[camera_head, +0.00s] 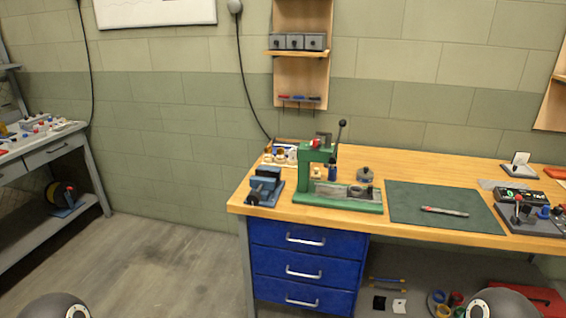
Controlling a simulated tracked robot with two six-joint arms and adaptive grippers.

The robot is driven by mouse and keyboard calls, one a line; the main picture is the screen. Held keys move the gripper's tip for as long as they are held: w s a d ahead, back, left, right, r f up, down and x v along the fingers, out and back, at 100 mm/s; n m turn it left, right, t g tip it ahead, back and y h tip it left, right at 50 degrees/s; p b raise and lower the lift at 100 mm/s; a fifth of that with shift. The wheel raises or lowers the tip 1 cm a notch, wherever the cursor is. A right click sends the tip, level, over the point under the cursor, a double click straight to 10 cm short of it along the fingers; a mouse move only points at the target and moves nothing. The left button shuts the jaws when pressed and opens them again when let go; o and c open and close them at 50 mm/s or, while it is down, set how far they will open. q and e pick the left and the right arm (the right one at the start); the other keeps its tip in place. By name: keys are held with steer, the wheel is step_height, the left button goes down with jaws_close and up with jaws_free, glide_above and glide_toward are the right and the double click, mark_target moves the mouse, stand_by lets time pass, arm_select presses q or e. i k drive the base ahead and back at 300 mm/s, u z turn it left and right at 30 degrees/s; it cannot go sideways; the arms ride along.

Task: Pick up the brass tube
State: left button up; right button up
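I cannot make out a brass tube for certain. A thin brass-coloured rod (387,280) with dark ends lies on the low shelf under the workbench, but it is too small to identify. Small pale and tan items (279,155) stand at the bench's back left, and I cannot tell whether a tube is among them. Neither gripper is in view. Only rounded dark parts of my own arms show at the bottom edge.
The wooden workbench (400,160) carries a blue vise (264,186), a green lever press (325,178), a dark green mat (440,205) with a pen-like tool (444,211), and a control box (520,198). Blue drawers (303,268) are below. Open floor (150,260) lies left, before a grey side bench (50,145).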

mark_target(281, 154)
steer(key=z, duration=0.1)
steer(key=k, duration=0.25)
steer(key=u, duration=0.75)
steer(key=i, duration=1.75)
steer(key=z, duration=0.7)
